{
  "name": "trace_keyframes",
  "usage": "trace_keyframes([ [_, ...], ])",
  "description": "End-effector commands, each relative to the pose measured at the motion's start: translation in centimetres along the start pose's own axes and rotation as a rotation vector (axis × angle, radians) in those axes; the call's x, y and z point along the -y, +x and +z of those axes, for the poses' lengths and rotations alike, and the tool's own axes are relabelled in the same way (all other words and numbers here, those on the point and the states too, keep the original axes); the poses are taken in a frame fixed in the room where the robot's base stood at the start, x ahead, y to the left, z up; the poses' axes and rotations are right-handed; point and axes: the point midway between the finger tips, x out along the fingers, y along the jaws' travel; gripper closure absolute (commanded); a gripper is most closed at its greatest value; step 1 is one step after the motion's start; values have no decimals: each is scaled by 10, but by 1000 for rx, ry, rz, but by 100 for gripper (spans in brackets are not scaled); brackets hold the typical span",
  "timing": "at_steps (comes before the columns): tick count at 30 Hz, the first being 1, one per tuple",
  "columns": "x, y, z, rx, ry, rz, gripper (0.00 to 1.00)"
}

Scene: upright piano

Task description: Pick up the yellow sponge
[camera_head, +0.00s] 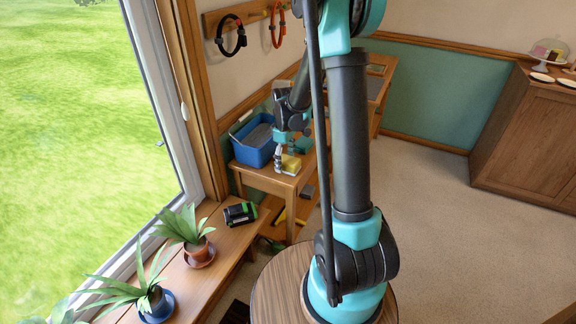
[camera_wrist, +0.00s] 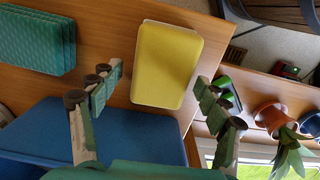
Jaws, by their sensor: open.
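The yellow sponge (camera_wrist: 167,66) is a rounded yellow block lying flat on a wooden table (camera_wrist: 108,20), near the table's edge. In the head view the sponge (camera_head: 291,164) shows small on the table corner, beside the blue container. My gripper (camera_wrist: 160,95) is open, with one finger to the left of the sponge and one to the right in the wrist view. Nothing is between the fingers' pads that I can see held. In the head view my gripper (camera_head: 282,158) is just above the table corner, partly hiding the sponge's left side.
A blue container (camera_head: 254,152) stands beside the sponge; it also shows in the wrist view (camera_wrist: 40,128). A green ridged stack (camera_wrist: 38,40) lies at the left. A lower bench (camera_head: 232,230) carries potted plants (camera_head: 198,246) and a dark green-black box (camera_head: 240,212).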

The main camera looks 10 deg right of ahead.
Motion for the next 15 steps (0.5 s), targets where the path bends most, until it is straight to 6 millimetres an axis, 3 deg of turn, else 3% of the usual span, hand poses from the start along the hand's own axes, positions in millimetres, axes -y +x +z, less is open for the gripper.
trace_keyframes([
  [6, 0, 0, 0, 0, 0, 0, 25],
  [15, 0, 0, 0, 0, 0, 0, 63],
])
